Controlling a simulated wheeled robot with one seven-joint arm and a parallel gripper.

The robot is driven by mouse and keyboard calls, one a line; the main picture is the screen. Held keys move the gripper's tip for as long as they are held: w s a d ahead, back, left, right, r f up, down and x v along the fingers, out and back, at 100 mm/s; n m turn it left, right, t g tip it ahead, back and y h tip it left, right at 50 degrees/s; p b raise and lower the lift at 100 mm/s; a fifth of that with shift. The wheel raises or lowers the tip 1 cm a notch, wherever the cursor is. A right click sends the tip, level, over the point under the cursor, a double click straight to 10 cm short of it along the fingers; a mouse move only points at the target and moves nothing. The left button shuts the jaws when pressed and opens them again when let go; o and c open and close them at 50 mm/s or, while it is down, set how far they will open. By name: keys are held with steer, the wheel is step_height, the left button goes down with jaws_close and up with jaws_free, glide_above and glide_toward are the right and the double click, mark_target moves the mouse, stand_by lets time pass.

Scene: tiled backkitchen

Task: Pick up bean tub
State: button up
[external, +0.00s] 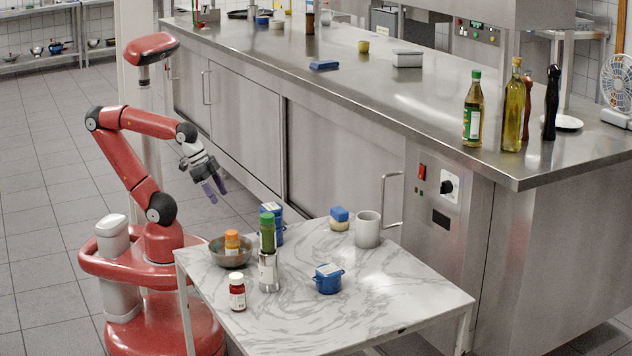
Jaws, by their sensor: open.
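My gripper (214,191) is open and empty, pointing down in the air above the back left side of the marble-topped table (390,296). Several tubs could be the bean tub, and no label is readable. A small blue tub with side handles and a pale label on its lid (328,280) stands near the table's middle. A taller blue container (278,232) stands at the back left, partly hidden by a green-topped jar (267,232). A small tub with a blue lid and pale body (339,220) stands at the back. My gripper touches none of them.
A metal bowl (231,258) holds an orange-topped jar (232,241). A red bottle with a white cap (237,294), a metal can (268,272) and a grey mug (368,230) stand nearby. The table's front right is clear. A steel counter (440,110) stands behind.

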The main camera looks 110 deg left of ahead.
steer(key=shift+o, duration=0.2)
steer(key=o, duration=0.7)
steer(key=shift+o, duration=0.2)
